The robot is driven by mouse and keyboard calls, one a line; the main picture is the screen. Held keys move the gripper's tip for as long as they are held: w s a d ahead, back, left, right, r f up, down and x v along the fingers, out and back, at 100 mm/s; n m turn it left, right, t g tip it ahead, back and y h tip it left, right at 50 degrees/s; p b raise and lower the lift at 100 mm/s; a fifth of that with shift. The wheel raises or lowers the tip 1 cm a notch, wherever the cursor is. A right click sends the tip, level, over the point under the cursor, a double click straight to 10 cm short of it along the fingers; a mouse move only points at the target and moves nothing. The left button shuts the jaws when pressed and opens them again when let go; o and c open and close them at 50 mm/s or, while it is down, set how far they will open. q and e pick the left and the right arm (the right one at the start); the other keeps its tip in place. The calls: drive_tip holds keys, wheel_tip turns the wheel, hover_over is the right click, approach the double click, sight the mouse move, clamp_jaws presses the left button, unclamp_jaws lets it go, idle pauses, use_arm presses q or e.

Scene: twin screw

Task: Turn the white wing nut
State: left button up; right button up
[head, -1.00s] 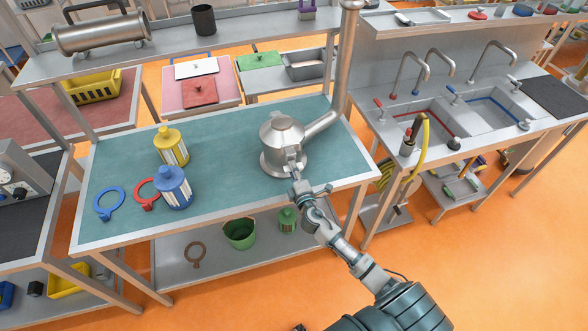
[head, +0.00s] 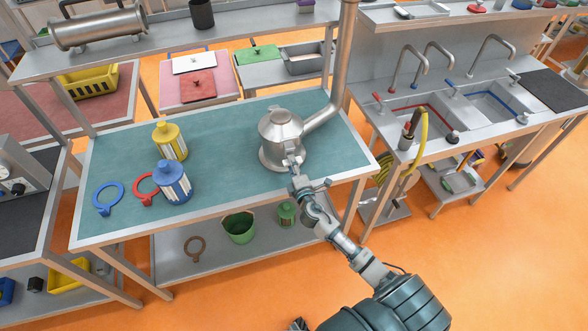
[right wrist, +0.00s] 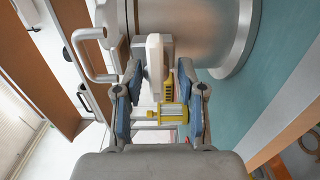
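A pale, flat wing-like piece, which looks like the white wing nut (right wrist: 154,62), shows on the side of the grey metal vessel in the right wrist view. In the head view my gripper hides it. The vessel (head: 282,134) stands on the teal table with a thick pipe rising to the right. My right gripper (head: 292,162) is at the vessel's near side. In the right wrist view the fingers of this gripper (right wrist: 160,92) are apart, one on each side of the white piece, with a gap visible on the right. Contact on the left is unclear. My left gripper is not seen.
A yellow canister (head: 169,142) and a blue canister (head: 173,184) stand left on the table (head: 225,150), with a red ring (head: 147,187) and a blue ring (head: 108,199). Bare table lies between them and the vessel. A green bucket (head: 239,228) stands on the lower shelf.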

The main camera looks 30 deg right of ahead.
drive_tip(key=v, duration=1.2)
drive_tip(key=shift+w, duration=0.1)
drive_tip(key=s+f+m+g+y, duration=0.1)
drive_tip(key=s+f+m+g, duration=0.3)
drive_tip(key=f, duration=1.3)
drive_tip(key=s+f+m+g+y, duration=0.1)
drive_tip(key=s+f+g, duration=0.35)
drive_tip(key=f, duration=1.25)
drive_tip(key=s+a+f+m+g+y+b, duration=0.1)
drive_tip(key=s+a+f+m+g, duration=0.1)
drive_tip(key=s+f, duration=0.55)
drive_tip(key=s+a+f+m+g, duration=0.2)
drive_tip(key=s+f, duration=0.5)
drive_tip(key=s, duration=0.1)
drive_tip(key=s+a+f+m+g, duration=0.2)
drive_tip(key=s+f, duration=0.2)
drive_tip(key=s, duration=0.5)
drive_tip(key=s+a+f+m+g+y, duration=0.1)
drive_tip(key=s+f, duration=0.3)
drive_tip(key=s, duration=0.6)
drive_tip(key=shift+s+a+m+g, duration=0.2)
drive_tip(key=shift+a+m+g, duration=0.35)
drive_tip(key=shift+a, duration=0.1)
